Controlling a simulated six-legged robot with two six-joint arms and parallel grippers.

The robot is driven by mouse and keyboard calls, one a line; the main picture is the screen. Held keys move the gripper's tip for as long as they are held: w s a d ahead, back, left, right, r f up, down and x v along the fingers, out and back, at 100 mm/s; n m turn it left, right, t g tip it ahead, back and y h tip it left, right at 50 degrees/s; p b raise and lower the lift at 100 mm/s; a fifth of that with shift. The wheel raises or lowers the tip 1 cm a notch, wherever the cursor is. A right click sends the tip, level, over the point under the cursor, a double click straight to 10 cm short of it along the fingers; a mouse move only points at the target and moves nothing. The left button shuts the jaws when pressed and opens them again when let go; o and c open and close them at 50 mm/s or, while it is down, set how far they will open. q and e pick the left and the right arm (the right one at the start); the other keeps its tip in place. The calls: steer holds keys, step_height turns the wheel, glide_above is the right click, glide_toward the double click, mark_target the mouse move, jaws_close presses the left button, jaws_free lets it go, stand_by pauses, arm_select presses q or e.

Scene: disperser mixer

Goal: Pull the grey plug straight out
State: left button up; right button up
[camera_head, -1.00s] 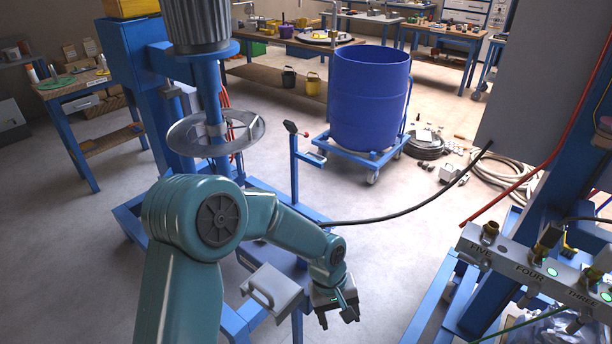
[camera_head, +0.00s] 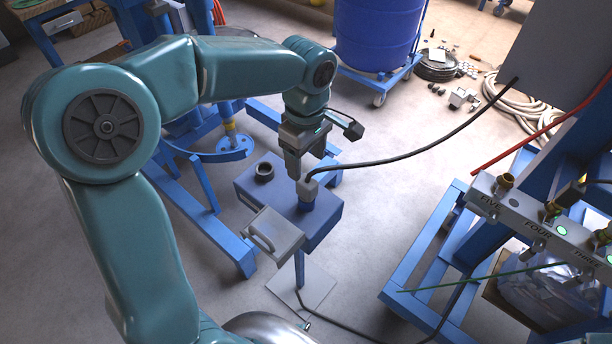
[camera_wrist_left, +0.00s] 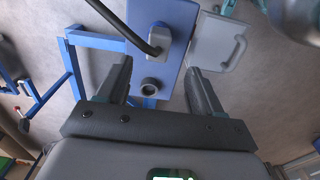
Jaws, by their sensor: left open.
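The grey plug (camera_head: 308,188) sits upright in a blue socket (camera_head: 307,205) on top of the blue box (camera_head: 328,222). A black cable runs from the plug up to the right. In the left wrist view the plug (camera_wrist_left: 158,38) lies beyond my fingertips, roughly in line with the gap between them. My left gripper (camera_head: 295,168) points down just above and beside the plug. In the left wrist view its two fingers (camera_wrist_left: 158,68) are spread apart with nothing between them. I cannot tell whether a finger touches the plug. My right gripper is out of view.
The black cable (camera_head: 420,150) leads to a grey cabinet (camera_head: 545,70). A valve manifold (camera_head: 545,225) stands at the right.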

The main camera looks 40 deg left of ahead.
mark_target(306, 182)
arm_select(q)
step_height(306, 182, down, 8)
steer(key=shift+w+d+f, duration=0.1)
steer(key=shift+w+f, duration=0.1)
steer(key=shift+f, duration=0.45)
steer(key=shift+s, duration=0.1)
steer(key=c, duration=1.2)
steer(key=shift+r+p, duration=2.1)
steer(key=shift+r, duration=1)
steer(key=shift+r+p, duration=1.3)
steer(key=shift+r, duration=0.7)
